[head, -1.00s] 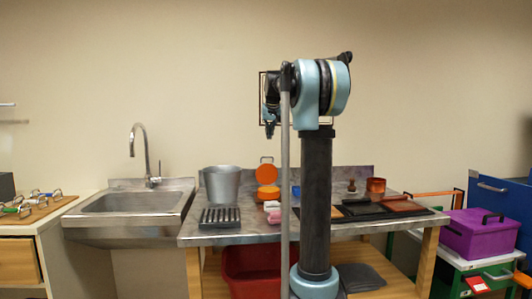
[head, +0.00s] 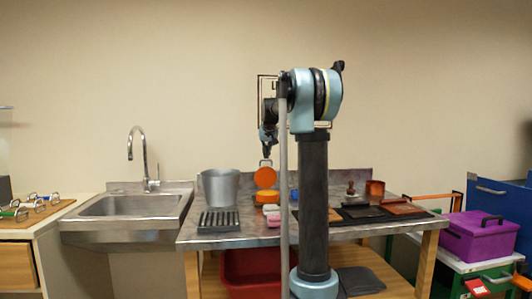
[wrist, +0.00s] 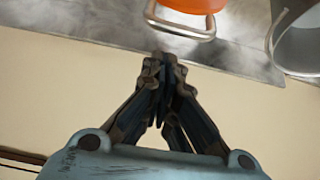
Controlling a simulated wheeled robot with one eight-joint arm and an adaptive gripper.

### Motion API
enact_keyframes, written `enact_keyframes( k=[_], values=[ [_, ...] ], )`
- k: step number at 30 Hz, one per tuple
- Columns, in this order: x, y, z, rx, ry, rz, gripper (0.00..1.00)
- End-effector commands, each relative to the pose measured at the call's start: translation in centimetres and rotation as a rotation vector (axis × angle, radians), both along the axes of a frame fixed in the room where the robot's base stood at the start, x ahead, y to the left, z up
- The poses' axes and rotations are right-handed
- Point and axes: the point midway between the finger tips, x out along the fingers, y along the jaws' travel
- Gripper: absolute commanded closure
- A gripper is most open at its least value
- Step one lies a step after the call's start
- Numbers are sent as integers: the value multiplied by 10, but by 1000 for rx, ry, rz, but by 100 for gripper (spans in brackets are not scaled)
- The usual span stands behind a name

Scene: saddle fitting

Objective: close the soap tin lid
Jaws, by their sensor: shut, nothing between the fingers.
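The orange soap tin (head: 267,197) sits on the metal table, left of my arm's column. Its round orange lid (head: 265,177) stands raised at the back of the tin, open, with a metal loop handle on its far side. In the wrist view the orange lid (wrist: 193,4) shows at the top edge, with the handle (wrist: 180,30) towards my fingers. My gripper (head: 267,156) is above the lid. In the wrist view its fingertips (wrist: 164,62) are together and empty, apart from the handle.
A grey metal pot (head: 220,187) stands left of the tin, with a black ribbed rack (head: 218,221) in front. A pink item (head: 271,210) lies in front of the tin. Dark trays (head: 360,213) and a copper cup (head: 375,189) are on the right. A wall stands behind the table.

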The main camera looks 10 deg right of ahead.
Motion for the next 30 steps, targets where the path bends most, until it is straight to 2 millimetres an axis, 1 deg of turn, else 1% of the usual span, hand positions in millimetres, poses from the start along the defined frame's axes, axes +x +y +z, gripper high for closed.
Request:
enact_keyframes(
  k=[3, 7, 20, 23, 30],
  values=[
    [-10, 0, -2, 0, 0, 0, 100],
    [-16, 0, -4, 0, 0, 0, 100],
    [-18, 0, -5, 0, -1, 0, 100],
    [-20, 2, -5, 1, -7, 3, 100],
    [-27, 20, -5, 1, -46, 20, 100]
  ],
)
